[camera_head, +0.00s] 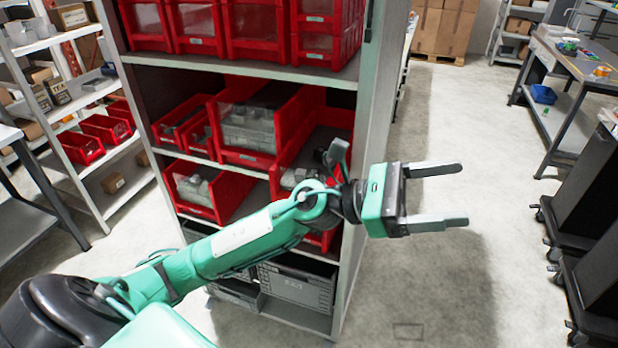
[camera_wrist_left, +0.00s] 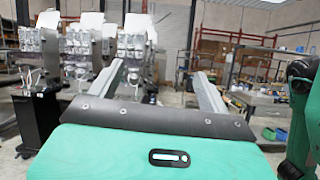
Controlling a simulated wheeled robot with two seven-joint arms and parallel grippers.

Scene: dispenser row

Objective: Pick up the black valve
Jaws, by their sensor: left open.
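My left gripper (camera_head: 437,196) is open and empty in the head view. It is held out to the right of the shelf unit, above bare floor, with its fingers pointing right. In the left wrist view its two fingers (camera_wrist_left: 160,85) are spread apart with nothing between them. No black valve can be made out in either view. My right gripper does not show in the head view.
A tall shelf unit (camera_head: 372,120) with red bins (camera_head: 247,120) and grey crates (camera_head: 297,287) stands beside my left arm. A workbench (camera_head: 575,60) and dark cabinets (camera_head: 590,240) stand at right. Dispensers (camera_wrist_left: 80,45) show in the left wrist view. Floor between is clear.

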